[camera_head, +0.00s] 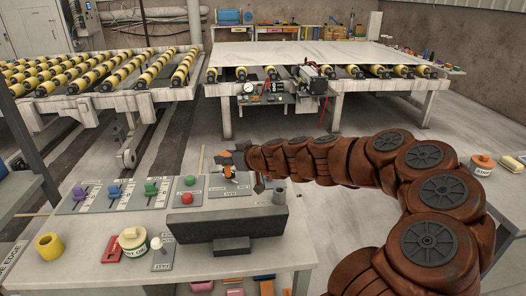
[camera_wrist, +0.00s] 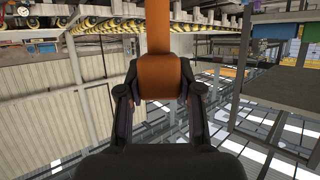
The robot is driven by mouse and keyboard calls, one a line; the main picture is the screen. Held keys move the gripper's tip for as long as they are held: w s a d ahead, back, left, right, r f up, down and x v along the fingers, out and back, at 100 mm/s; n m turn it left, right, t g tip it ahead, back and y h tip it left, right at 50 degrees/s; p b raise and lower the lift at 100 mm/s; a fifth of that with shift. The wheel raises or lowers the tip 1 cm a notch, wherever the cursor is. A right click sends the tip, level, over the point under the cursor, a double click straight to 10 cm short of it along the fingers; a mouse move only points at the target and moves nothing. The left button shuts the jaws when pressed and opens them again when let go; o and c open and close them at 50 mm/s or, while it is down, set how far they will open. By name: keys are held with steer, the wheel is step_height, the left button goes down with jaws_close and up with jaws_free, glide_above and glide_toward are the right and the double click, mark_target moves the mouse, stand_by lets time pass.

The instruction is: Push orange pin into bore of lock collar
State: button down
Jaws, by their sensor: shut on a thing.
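My gripper (camera_wrist: 160,95) is shut on the orange pin, with one dark finger on each side of its thick end (camera_wrist: 159,77). The pin's narrower shaft runs up out of the top of the wrist view, so its far tip is hidden there. In the head view my gripper (camera_head: 246,163) is over the back right of the bench, and a small orange part (camera_head: 229,172) shows beside it. I cannot pick out the lock collar or its bore for certain. Whether the pin touches anything is too small to tell.
A roller table (camera_head: 320,55) stands behind. Open floor lies between.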

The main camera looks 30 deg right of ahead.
steer(key=s+d+n+g+y, duration=0.1)
steer(key=s+d+n+y, duration=0.2)
steer(key=s+d, duration=0.4)
steer(key=shift+d+r+n+g+y, duration=0.2)
steer(key=shift+d+n+g+y, duration=0.15)
steer(key=shift+d, duration=3.55)
steer(key=shift+f+b, duration=0.15)
steer(key=shift+b, duration=0.95)
step_height(320, 180, down, 5)
steer(key=b, duration=0.6)
steer(key=shift+f, duration=0.2)
steer(key=shift+b, duration=2.5)
steer(key=shift+f+b, duration=0.95)
steer(key=shift+b, duration=0.15)
